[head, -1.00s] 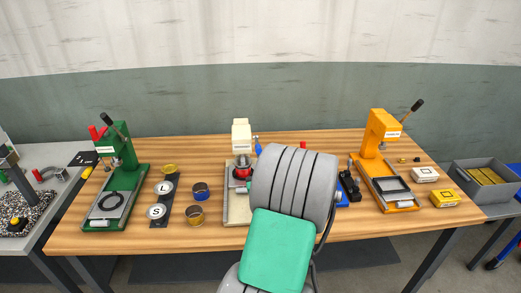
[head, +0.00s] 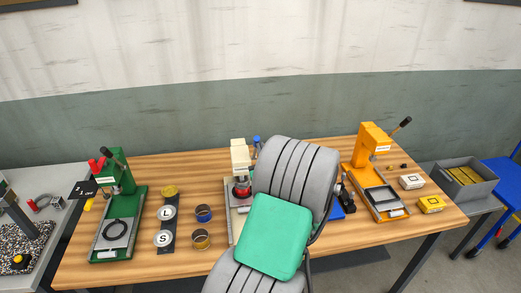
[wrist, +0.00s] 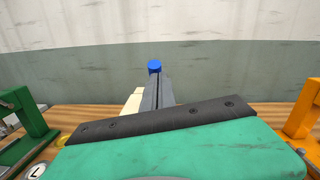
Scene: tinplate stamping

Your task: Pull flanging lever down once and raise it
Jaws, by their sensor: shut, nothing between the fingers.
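The cream press (head: 239,158) stands mid-table, partly hidden behind my arm. A blue knob (head: 256,141), apparently the end of its lever, shows just right of the press head, about level with its top. In the wrist view the blue knob (wrist: 154,66) sits right at the tips of my gripper (wrist: 155,80). The fingers are together with nothing between them. I cannot tell whether they touch the knob or lever. In the head view my arm hides the gripper. The press labels are too small to read.
A green press (head: 120,190) stands left and an orange press (head: 371,145) right, both with black-handled levers raised. Round tins and L and S discs (head: 165,238) lie left of the cream press. A grey bin (head: 466,180) stands off the right end.

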